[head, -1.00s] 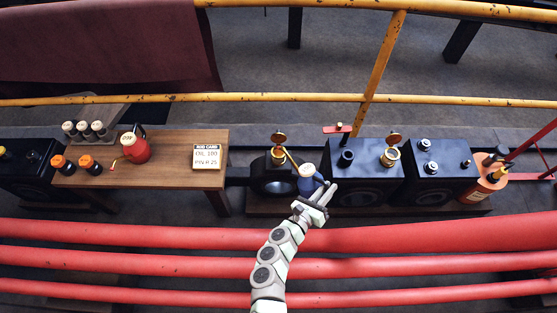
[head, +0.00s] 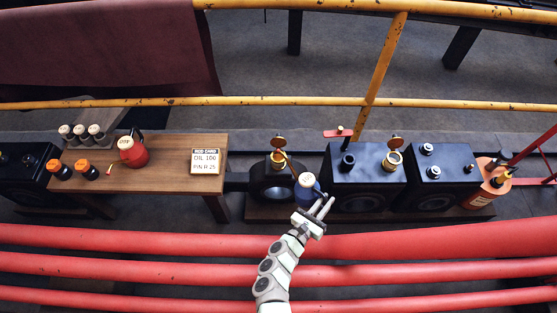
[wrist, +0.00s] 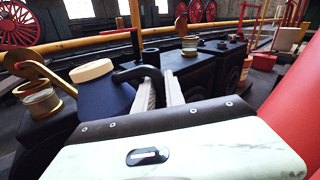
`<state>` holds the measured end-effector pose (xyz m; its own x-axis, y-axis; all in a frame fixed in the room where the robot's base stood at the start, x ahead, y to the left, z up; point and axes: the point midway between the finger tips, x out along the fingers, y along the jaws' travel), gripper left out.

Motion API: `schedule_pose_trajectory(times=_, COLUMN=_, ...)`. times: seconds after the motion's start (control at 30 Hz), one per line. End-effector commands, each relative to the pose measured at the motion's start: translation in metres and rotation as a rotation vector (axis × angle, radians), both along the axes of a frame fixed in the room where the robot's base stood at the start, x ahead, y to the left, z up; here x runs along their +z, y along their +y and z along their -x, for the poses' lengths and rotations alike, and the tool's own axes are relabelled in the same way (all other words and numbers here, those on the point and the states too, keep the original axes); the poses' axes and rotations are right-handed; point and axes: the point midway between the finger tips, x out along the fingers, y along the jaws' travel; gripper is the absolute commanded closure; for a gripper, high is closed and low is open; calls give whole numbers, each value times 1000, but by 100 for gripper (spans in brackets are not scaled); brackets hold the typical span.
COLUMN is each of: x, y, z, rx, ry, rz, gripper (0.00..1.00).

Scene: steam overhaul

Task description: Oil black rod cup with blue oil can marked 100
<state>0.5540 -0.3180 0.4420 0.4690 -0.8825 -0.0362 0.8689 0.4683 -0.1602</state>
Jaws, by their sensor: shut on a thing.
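The blue oil can (head: 307,193) has a cream cap and a thin spout pointing up and left. My gripper (head: 325,204) is shut on its black handle, which shows between the fingers in the wrist view (wrist: 160,92). The can's body also shows in the wrist view (wrist: 103,98); no number is readable on it. A black rod end (head: 268,182) carries a brass cup (head: 277,157) with its lid raised. The spout's tip appears at or just over this cup; I cannot tell whether it touches. The cup also shows in the wrist view (wrist: 40,100), left of the can.
A wooden table (head: 150,185) holds a red can (head: 132,152), orange-capped jars and a card (head: 205,161) reading OIL 100, PIN R 25. Another open brass cup (head: 393,159) tops the black block at right. Red pipes (head: 150,238) run along the front.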

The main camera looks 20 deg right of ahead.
Motion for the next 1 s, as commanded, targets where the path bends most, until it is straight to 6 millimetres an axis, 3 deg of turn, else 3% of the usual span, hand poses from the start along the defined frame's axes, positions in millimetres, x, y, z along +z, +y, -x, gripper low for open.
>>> schedule_pose_trajectory(times=0.37, x=-3, y=-1, z=0, rx=-2, ry=-20, rz=-3, gripper=100)
schedule_pose_trajectory(times=1.0, x=-30, y=3, z=-7, rx=-4, ry=-157, rz=-47, gripper=100)
